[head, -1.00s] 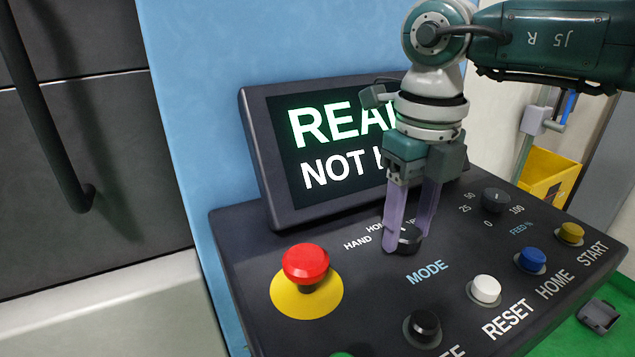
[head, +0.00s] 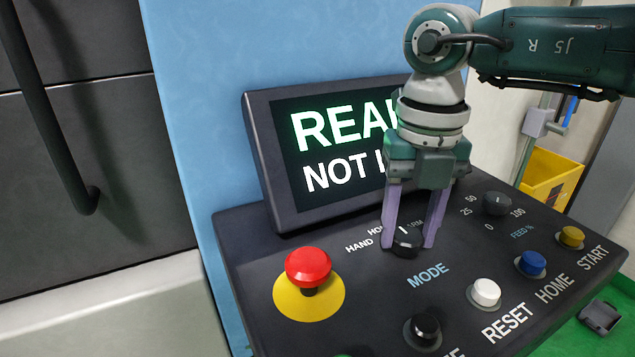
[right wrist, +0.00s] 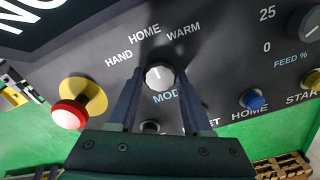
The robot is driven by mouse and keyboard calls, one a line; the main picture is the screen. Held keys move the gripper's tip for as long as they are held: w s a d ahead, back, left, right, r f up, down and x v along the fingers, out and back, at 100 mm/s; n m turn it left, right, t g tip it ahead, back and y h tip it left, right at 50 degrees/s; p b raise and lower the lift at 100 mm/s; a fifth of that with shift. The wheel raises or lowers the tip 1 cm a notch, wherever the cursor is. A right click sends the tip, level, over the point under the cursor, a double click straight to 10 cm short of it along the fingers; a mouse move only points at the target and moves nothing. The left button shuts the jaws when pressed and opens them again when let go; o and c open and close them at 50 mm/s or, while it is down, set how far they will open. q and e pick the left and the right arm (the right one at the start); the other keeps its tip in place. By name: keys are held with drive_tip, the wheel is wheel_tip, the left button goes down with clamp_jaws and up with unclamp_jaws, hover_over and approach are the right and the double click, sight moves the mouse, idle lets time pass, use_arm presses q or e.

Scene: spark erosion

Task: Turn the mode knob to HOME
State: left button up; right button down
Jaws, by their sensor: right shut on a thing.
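The mode knob (head: 407,242) is a dark round knob above the blue MODE label on the black control panel. My right gripper (head: 409,243) points down with its two purple fingers on either side of the knob, shut on it. In the right wrist view the knob (right wrist: 159,77) sits between the fingertips, and its white pointer line points up, roughly toward the HOME label (right wrist: 145,35). The HAND label (right wrist: 119,58) is to its left and the WARM label (right wrist: 183,31) to its right. In the head view a finger partly covers HOME. My left gripper is not in view.
A red mushroom button (head: 308,268) on a yellow disc stands left of the knob. White (head: 484,292), blue (head: 531,263) and yellow (head: 571,237) buttons lie to the right. The FEED knob (head: 496,203) is at upper right. A screen (head: 320,155) stands behind.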

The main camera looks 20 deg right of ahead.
sight(408, 235)
drive_tip(key=shift+c, duration=1.6)
unclamp_jaws()
drive_tip(key=shift+r, duration=0.1)
wheel_tip(408, 235, up, 10)
drive_tip(key=b, duration=0.1)
drive_tip(key=shift+b, duration=0.4)
